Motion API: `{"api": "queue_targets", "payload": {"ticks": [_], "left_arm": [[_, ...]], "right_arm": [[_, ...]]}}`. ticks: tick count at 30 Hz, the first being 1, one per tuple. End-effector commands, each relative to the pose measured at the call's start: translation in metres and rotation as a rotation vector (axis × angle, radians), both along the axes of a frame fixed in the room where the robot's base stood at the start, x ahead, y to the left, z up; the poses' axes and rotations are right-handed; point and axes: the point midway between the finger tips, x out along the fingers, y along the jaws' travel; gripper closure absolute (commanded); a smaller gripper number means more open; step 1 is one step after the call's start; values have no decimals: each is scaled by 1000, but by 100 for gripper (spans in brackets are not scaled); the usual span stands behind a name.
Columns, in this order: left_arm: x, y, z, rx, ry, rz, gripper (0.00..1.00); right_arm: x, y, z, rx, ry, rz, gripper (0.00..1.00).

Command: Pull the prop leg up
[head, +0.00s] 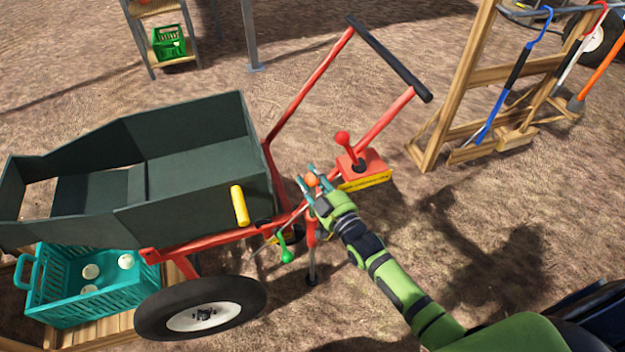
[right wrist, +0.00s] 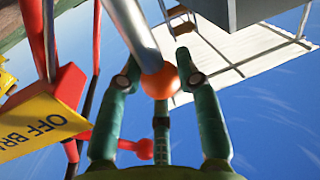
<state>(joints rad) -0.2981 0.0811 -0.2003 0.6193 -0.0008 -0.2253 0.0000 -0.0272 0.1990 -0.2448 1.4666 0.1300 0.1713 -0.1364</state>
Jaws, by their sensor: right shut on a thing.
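The prop leg (head: 311,232) stands upright beside the cart's red frame, with a red sleeve, a grey lower rod and a dark foot on the soil. An orange knob (head: 311,180) tops it. My right gripper (head: 317,183) comes from the lower right and is shut on this knob. In the right wrist view the orange knob (right wrist: 160,82) sits at the end of a grey rod (right wrist: 133,35), between the green fingers of the right gripper (right wrist: 158,75). My left gripper is not in view.
The cart's dark green tub (head: 190,150) and black wheel (head: 200,308) are left of the leg. A red lever box (head: 362,165) and green-handled lever (head: 286,250) are close by. A teal crate (head: 90,305) stands lower left, a wooden tool rack (head: 430,145) right.

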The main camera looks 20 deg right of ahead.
Motion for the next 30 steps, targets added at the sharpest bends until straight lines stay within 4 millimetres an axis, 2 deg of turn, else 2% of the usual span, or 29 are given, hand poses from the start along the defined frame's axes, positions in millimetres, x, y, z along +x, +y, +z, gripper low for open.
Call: {"api": "queue_targets", "payload": {"ticks": [1, 3, 6, 9, 16, 21, 22, 23, 30], "left_arm": [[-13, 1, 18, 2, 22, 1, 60], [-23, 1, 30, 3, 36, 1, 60], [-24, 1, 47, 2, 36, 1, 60], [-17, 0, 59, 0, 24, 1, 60], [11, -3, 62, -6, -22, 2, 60], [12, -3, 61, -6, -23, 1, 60], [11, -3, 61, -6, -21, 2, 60], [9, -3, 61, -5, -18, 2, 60], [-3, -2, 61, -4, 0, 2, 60]], "right_arm": [[1, 0, 24, 8, -12, 0, 100], [2, 0, 37, 8, -12, -1, 100], [1, 0, 55, 9, -12, -1, 100], [1, 0, 67, 9, -9, -1, 100], [1, 0, 69, 10, -7, -1, 100], [2, 0, 69, 9, -10, -2, 100], [2, 0, 69, 9, -10, -2, 54], [2, 0, 69, 9, -10, -2, 42], [1, 0, 68, 6, -7, 0, 42]]}}
